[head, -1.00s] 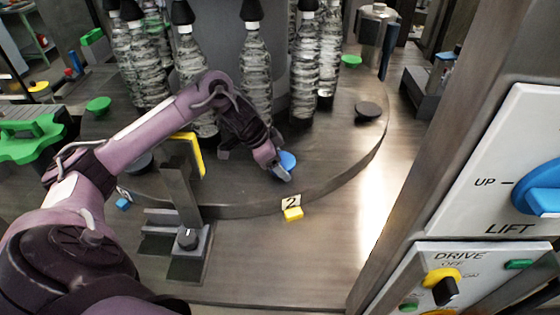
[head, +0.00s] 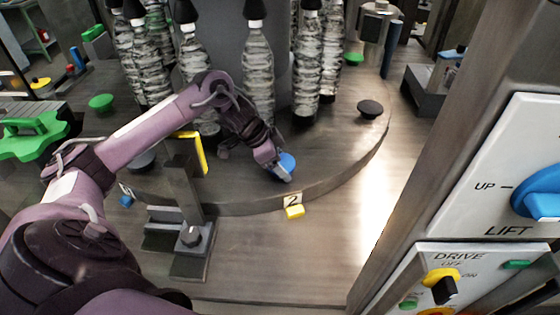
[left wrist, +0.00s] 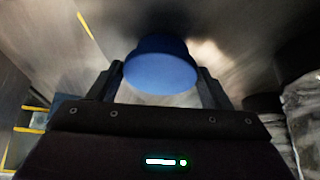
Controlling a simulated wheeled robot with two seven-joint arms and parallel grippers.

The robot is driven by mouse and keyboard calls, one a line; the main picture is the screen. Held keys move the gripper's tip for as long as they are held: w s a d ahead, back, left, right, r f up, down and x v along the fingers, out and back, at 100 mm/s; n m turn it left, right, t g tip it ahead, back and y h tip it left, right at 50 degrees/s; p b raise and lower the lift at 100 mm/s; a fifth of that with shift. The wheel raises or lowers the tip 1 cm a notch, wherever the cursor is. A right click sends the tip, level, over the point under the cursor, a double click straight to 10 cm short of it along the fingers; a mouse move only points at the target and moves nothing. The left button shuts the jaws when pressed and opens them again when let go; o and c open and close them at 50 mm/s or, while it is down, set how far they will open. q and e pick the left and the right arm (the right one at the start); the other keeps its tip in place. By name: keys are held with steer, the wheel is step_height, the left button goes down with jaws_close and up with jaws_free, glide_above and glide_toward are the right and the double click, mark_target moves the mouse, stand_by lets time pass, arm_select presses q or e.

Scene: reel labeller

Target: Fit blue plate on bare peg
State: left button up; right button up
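The blue plate (head: 288,163) is a small round disc over the front rim of the round table, behind the "2" label. My left gripper (head: 281,173) is at it, fingers pointing down towards the rim. In the left wrist view the blue plate (left wrist: 161,66) sits between the two fingertips of my left gripper (left wrist: 160,78), which appear shut on its sides. No bare peg can be made out; the space under the plate is hidden. I cannot tell whether the plate touches anything below. My right gripper is not in view.
A yellow-edged bracket (head: 199,153) stands left of the gripper. A control panel (head: 475,260) fills the right.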

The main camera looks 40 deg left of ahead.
arm_select(q)
steer(key=o, duration=0.4)
steer(key=shift+a+r, duration=0.15)
steer(key=shift+r, duration=0.15)
steer(key=b+v, duration=0.2)
steer(key=v, duration=0.5)
steer(key=shift+s+r, duration=0.1)
